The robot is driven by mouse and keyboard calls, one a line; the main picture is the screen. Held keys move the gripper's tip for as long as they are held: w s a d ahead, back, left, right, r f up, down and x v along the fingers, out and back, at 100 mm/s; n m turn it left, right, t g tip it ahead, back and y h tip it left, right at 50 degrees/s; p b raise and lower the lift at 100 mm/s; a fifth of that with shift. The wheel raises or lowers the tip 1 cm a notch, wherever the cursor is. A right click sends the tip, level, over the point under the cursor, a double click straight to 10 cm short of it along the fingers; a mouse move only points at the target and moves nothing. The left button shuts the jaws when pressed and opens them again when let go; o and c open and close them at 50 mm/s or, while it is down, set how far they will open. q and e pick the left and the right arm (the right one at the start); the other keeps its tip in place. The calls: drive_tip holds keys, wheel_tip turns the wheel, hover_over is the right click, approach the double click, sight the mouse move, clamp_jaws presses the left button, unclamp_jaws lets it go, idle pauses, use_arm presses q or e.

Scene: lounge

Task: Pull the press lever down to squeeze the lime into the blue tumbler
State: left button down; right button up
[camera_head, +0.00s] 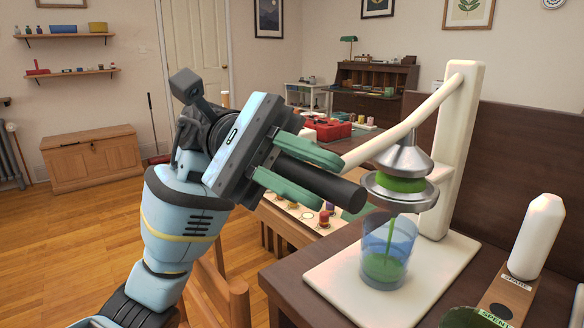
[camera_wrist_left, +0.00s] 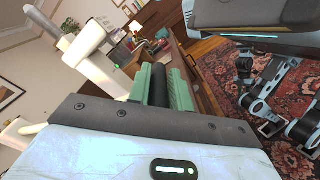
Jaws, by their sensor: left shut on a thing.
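My left gripper (camera_head: 350,187) is shut on the black grip (camera_head: 318,180) of the press lever, with green fingers on either side; the wrist view also shows this grip (camera_wrist_left: 158,88). The white lever (camera_head: 405,130) slopes down from the top of the post (camera_head: 458,150) toward my gripper. A metal cone (camera_head: 404,158) presses on a green lime (camera_head: 400,184) in the metal cup (camera_head: 377,190). Green juice runs from the cup into the blue tumbler (camera_head: 375,240), which stands upright under it with green liquid at the bottom. My right gripper is not in view.
The press stands on a white base board (camera_head: 335,283) on a dark table. To its right are a white bottle-shaped piece (camera_head: 538,235) by a SPARE label and a dark bowl (camera_head: 465,318) labelled SPENT. A wooden chair (camera_head: 215,290) is below my left arm.

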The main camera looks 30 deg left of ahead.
use_arm(q)
drive_tip(key=shift+w+d+f, duration=0.2)
drive_tip(key=shift+f, duration=0.45)
drive_tip(key=c, duration=1.4)
unclamp_jaws()
drive_tip(key=shift+a, duration=0.1)
drive_tip(key=shift+o, duration=0.5)
drive_tip(key=shift+w+f, duration=0.1)
drive_tip(key=v, duration=0.7)
drive_tip(key=shift+a+r, duration=0.35)
drive_tip(key=shift+a, duration=0.05)
drive_tip(key=shift+r, duration=0.1)
idle(0.9)
